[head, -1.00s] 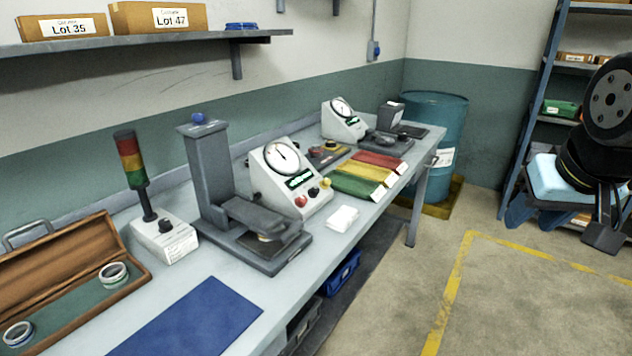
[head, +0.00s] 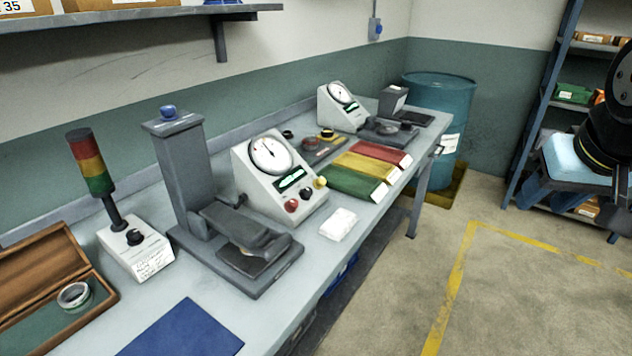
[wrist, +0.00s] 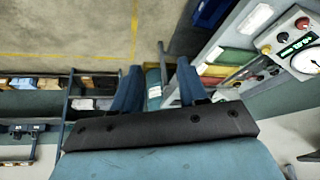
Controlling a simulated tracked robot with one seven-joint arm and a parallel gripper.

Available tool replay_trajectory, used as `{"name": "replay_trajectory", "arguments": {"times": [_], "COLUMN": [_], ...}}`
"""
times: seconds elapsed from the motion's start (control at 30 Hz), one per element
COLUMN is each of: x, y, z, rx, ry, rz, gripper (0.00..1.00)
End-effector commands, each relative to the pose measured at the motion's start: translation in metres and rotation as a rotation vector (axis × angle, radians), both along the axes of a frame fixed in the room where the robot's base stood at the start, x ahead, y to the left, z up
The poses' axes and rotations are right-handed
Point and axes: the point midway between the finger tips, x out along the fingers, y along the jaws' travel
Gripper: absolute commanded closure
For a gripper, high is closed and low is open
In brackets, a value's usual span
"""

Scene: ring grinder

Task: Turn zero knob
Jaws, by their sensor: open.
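A pale gauge box (head: 247,187) with a round dial (head: 271,154) stands on the bench. Its sloped front has a red knob (head: 291,206), a black knob (head: 306,194) and a yellow knob (head: 320,182). Their labels are too small to read, so I cannot tell which is the zero knob. In the wrist view the gauge box (wrist: 270,30) is at the upper right, with its knobs facing in. My gripper (wrist: 158,68) is open and empty, with its two blue fingers apart and well left of the knobs. Its fingers are not visible in the head view.
A grey measuring stand (head: 185,175) stands left of the gauge box, with a signal lamp (head: 90,162) beyond it. The floor (head: 510,285) is open at right.

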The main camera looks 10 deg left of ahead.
Motion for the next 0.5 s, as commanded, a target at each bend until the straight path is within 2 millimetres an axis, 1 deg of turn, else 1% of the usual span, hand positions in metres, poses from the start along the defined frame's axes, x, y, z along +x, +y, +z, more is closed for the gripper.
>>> {"name": "replay_trajectory", "arguments": {"times": [0.1, 0.23, 0.27, 0.37, 0.43, 0.5], "x": [0.0, 0.002, 0.004, 0.017, 0.031, 0.05], "y": [0.0, 0.001, 0.003, 0.011, 0.018, 0.031], "z": [0.0, 0.001, 0.002, 0.004, 0.007, 0.009], "rx": [0.0, -0.002, -0.004, -0.015, -0.027, -0.041], "ry": [0.0, 0.002, 0.003, 0.014, 0.025, 0.037], "rz": [0.0, 0.007, 0.012, 0.047, 0.09, 0.143], "gripper": [0.57, 0.46, 0.45, 0.45, 0.45, 0.45]}}
